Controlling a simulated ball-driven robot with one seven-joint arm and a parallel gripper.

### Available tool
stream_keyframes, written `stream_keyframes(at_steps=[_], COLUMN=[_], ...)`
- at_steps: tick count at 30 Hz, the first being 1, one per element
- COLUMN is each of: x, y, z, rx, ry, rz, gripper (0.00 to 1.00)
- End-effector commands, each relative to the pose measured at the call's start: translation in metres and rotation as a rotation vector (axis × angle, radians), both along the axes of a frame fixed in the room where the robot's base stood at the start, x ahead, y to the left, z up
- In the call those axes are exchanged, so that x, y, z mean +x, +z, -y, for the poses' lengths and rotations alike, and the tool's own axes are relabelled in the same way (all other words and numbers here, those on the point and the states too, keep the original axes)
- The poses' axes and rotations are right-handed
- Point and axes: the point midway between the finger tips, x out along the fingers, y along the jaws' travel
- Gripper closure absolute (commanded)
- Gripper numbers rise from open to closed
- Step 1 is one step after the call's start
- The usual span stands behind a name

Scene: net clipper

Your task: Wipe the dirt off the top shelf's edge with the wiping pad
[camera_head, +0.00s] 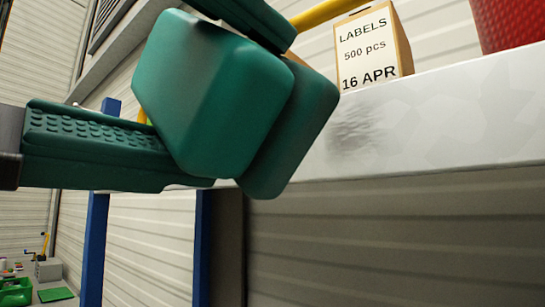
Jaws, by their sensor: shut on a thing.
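My gripper (224,92) comes in from the left, one ribbed green finger at lower left and the other at the top. It is shut on the wiping pad (208,88), a teal block with rounded corners that shows as two slabs. The top shelf's edge (455,115) is a white band running from the middle to the right. The dirt (356,128) is a grey smudge on it, just right of the pad. The pad covers the edge left of the smudge, and any dirt there is hidden. I cannot tell whether the pad touches the edge.
On the shelf stand a LABELS box (373,48) and a red container (508,22) at the far right. A yellow bar (325,13) shows behind the upper finger. Blue posts (95,245) stand below. Green items (15,290) lie far off at lower left.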

Motion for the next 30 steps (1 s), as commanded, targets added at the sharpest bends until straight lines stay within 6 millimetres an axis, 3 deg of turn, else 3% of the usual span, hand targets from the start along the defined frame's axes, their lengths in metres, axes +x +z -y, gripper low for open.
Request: stream_keyframes(at_steps=[8, 21, 30], x=[0.005, 0.038, 0.050], y=[-0.001, -0.001, -0.001], z=[0.004, 0.031, 0.041], rx=[0.000, 0.000, -0.001], ry=[-0.001, -0.004, -0.003], rz=[0.000, 0.002, 0.003], gripper=[0.66, 0.66, 0.66])
